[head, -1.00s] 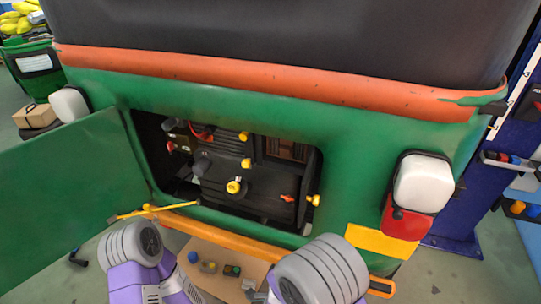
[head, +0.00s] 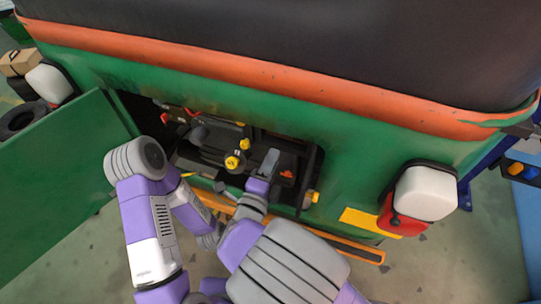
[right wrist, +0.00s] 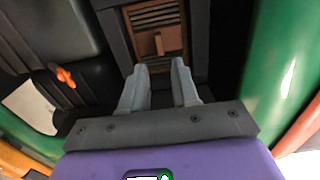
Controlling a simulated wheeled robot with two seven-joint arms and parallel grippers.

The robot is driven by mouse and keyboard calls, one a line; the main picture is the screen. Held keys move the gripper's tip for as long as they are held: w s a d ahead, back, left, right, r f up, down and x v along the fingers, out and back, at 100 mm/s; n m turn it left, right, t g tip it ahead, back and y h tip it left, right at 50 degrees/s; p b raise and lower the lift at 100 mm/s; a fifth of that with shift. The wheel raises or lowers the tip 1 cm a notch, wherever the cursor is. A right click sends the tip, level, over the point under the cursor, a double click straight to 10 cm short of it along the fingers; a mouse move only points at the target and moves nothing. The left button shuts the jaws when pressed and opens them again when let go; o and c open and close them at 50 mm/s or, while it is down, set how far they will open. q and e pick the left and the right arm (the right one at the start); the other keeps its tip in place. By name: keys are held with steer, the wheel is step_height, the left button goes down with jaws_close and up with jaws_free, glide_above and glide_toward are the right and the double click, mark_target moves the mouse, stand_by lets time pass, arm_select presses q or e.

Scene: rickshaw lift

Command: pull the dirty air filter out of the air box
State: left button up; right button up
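The dirty air filter (right wrist: 155,18) shows in the right wrist view as a brown, ribbed panel with a small tab (right wrist: 158,43) standing out from it. It sits inside the dark frame of the air box (right wrist: 201,40). My right gripper (right wrist: 160,66) is open and empty, its fingers pointing at the filter with the tab ahead of the gap. I see no contact. In the head view my right gripper (head: 269,160) reaches into the engine bay and hides part of the air box area. My left gripper (head: 211,238) is low outside the bay, partly hidden; its fingers are unclear.
An orange handle (right wrist: 65,77) lies left of my right gripper in the wrist view. Yellow caps (head: 232,162) (head: 312,197) stand in the bay. The green body wall (right wrist: 268,55) is close on the right. The open green door (head: 55,190) stands at the left.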

mark_target(285, 135)
steer(key=x, duration=0.7)
steer(key=shift+s+f+b, duration=0.1)
steer(key=shift+f+b, duration=0.1)
steer(key=shift+b, duration=0.15)
steer(key=shift+b+x, duration=0.3)
steer(key=shift+x, duration=0.75)
steer(key=shift+r, duration=0.1)
jaws_close()
